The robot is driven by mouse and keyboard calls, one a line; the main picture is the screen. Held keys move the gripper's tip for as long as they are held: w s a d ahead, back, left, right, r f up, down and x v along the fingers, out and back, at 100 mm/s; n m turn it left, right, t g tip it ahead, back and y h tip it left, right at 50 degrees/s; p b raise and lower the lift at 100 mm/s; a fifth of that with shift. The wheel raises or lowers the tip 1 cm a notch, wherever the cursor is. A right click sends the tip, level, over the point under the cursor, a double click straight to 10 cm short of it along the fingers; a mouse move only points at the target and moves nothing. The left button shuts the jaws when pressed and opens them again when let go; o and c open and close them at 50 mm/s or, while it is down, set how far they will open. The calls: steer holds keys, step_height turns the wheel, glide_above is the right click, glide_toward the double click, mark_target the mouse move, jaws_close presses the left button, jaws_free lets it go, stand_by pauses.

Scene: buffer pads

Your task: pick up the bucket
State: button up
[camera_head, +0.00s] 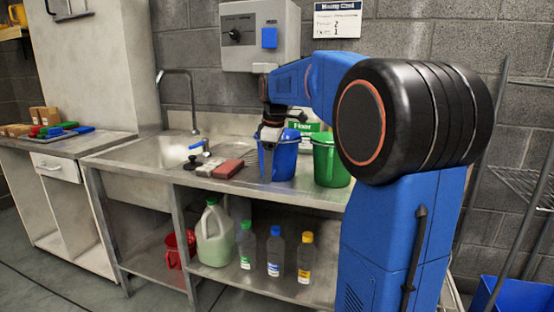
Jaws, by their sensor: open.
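A blue bucket (284,160) stands upright on the steel counter, left of a green bucket (329,163). My gripper (267,163) hangs down from my blue arm at the left side of the blue bucket. Its fingers are open and overlap the bucket's left rim and wall in the picture. I cannot tell whether they touch the bucket or straddle its rim. My arm hides part of the wall behind the buckets. A red bucket or jug (178,249) stands on the lower shelf, partly hidden.
Grey and red pads (228,169) lie on the counter (140,153) left of the gripper, near the sink faucet (193,105). A milky jug (215,238) and several bottles (275,252) stand on the lower shelf. A blue bin (515,296) is on the floor at right.

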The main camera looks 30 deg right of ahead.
jaws_close()
steer(key=shift+r, duration=0.2)
stand_by(0.4)
steer(key=shift+r, duration=4.65)
steer(key=shift+r, duration=0.2)
